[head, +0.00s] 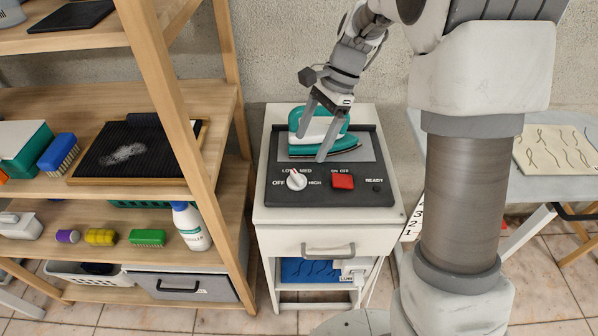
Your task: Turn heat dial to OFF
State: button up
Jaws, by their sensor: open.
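The heat dial (296,180) is a white round knob on the black control panel (330,194). OFF is at its left, LOW and MED above it, HIGH at its right. Its ridge with a reddish mark points up and slightly left, seemingly at LOW. My gripper (314,136) is open and points down, in front of the teal and white iron (353,144), above and behind the dial in the picture. It is apart from the dial and holds nothing.
A red ON/OFF switch (343,181) sits just right of the dial, with a dark READY lamp (376,188) further right. The white cabinet (281,222) stands between a wooden shelf (222,175) at left and my arm column at right. The panel around the dial is clear.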

aim_at(297, 175)
jog(key=b+x, duration=0.1)
jog(key=x, duration=0.8)
jog(key=shift+w+b, duration=0.1)
jog(key=shift+b, duration=0.3)
jog(key=shift+r, duration=0.1)
jog(key=c, duration=1.4)
